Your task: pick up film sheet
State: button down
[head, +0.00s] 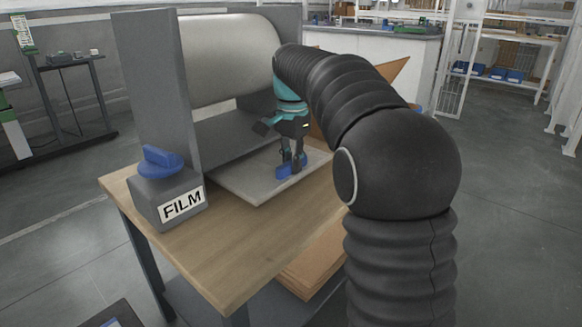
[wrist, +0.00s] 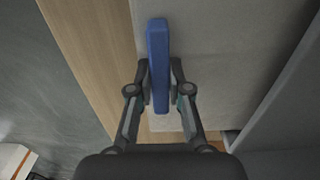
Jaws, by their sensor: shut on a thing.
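A flat grey sheet (head: 250,184), which looks like the film sheet, lies on the wooden table in front of the film machine. A blue bar (head: 283,174) stands up on it near its right part. My gripper (head: 291,168) points down and is shut on the blue bar. In the wrist view, the bar (wrist: 158,50) runs lengthwise between the two fingers (wrist: 159,80), over the grey sheet (wrist: 210,60). A paler patch shows beneath the bar's near end. The pictures do not show clearly whether the sheet is clear of the table.
The machine has a grey side panel (head: 160,90) and a large pale roll (head: 225,58) above a shelf. A grey box (head: 165,198) labelled FILM, with a blue knob, stands at the table's left (head: 230,245). Brown boards lie below. Open floor is at right.

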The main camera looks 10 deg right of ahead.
jog(key=shift+s+d+r, duration=0.1)
jog(key=shift+d+r, duration=0.05)
jog(key=shift+r, duration=0.4)
jog(key=s+d, duration=0.8)
jog(key=s, duration=0.3)
jog(key=s+d, duration=0.8)
jog(key=s, duration=0.3)
jog(key=shift+s, duration=0.2)
dwell(1.1)
jog(key=shift+d+r, duration=0.1)
jog(key=shift+r, duration=0.1)
notch_tip(320, 180, up, 8)
jog(key=s+d+p, duration=0.1)
jog(key=p, duration=0.5)
jog(key=shift+s, duration=0.3)
dwell(0.4)
jog(key=shift+d, duration=0.15)
